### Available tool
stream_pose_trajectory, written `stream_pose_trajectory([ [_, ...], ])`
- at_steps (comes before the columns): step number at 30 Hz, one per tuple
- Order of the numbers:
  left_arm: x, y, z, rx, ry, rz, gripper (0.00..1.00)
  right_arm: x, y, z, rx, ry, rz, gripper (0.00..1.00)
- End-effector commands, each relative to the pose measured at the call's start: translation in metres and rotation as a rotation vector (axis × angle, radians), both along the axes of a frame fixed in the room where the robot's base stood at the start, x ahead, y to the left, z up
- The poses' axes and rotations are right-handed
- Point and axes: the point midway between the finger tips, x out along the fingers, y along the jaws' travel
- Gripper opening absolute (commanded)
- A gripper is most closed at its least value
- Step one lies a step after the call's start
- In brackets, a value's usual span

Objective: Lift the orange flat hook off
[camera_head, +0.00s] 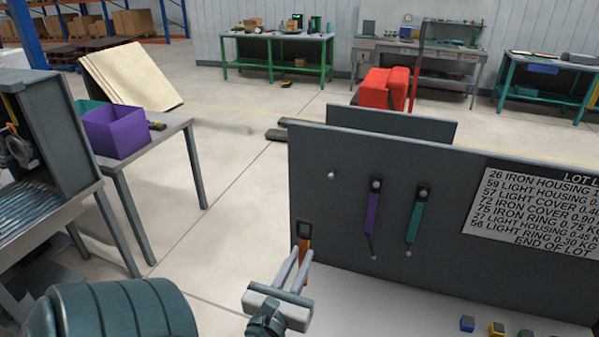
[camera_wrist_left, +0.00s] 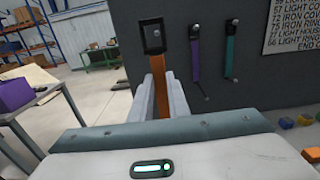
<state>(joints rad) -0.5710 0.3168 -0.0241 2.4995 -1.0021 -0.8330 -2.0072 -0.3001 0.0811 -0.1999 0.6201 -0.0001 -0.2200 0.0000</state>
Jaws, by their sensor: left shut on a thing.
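The orange flat hook (camera_head: 304,245) is at the lower left edge of the grey board (camera_head: 400,166), with its dark square top end in front of the board. In the left wrist view, the orange flat hook (camera_wrist_left: 167,65) hangs upright with its dark slotted top at the board. My left gripper (camera_head: 293,268) is shut on the orange hook's strip, below the dark top; its fingers also show in the left wrist view (camera_wrist_left: 160,88). The fingers hide part of the strip. Whether the top still sits on a peg is unclear. My right gripper is out of view.
A purple hook (camera_head: 372,214) and a teal hook (camera_head: 416,218) hang on the board, right of the orange one. A bare peg (camera_head: 331,175) sits at upper left. Small coloured blocks (camera_head: 467,323) lie below. A purple bin (camera_head: 116,131) stands on the left table.

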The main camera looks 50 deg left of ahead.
Motion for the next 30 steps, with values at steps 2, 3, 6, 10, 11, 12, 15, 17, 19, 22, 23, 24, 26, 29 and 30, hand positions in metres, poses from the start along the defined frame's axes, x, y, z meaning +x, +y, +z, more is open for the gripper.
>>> stream_pose_trajectory([
  [2,-0.003,-0.001,0.001,-0.001,0.0,0.0,0.0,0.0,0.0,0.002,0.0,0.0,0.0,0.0],
  [3,-0.004,-0.002,0.001,-0.003,0.001,0.001,0.0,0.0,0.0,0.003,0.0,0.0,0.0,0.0],
  [6,-0.012,-0.006,0.001,-0.001,0.003,0.001,0.0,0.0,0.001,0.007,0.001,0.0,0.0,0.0],
  [10,-0.023,-0.012,0.002,-0.002,0.004,0.002,0.0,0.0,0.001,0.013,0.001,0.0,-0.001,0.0],
  [11,-0.026,-0.014,0.001,-0.001,0.003,0.001,0.0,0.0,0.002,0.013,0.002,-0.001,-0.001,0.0],
  [12,-0.029,-0.015,0.001,-0.002,0.002,0.002,0.0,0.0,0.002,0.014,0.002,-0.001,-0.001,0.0],
  [15,-0.038,-0.02,0.001,-0.001,0.002,0.001,0.0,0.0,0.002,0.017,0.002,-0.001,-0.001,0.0],
  [17,-0.043,-0.023,0.001,-0.002,0.004,0.002,0.0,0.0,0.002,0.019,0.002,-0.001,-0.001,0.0],
  [19,-0.049,-0.027,0.001,-0.002,0.001,0.001,0.0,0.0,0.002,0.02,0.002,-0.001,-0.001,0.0],
  [22,-0.056,-0.03,0.001,-0.001,0.002,0.002,0.0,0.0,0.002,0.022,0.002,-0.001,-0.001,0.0],
  [23,-0.058,-0.032,0.001,-0.001,0.0,0.001,0.0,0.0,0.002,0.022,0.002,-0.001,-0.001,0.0],
  [24,-0.059,-0.033,0.001,-0.001,0.0,0.0,0.0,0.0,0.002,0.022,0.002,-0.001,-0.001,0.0],
  [26,-0.061,-0.034,0.001,0.0,0.001,0.0,0.0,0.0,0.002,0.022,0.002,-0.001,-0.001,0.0],
  [29,-0.061,-0.034,0.001,0.001,0.0,0.0,0.0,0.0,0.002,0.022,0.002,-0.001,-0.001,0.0],
  [30,-0.061,-0.034,0.001,0.0,-0.001,0.0,0.0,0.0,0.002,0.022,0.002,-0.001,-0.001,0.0],
])
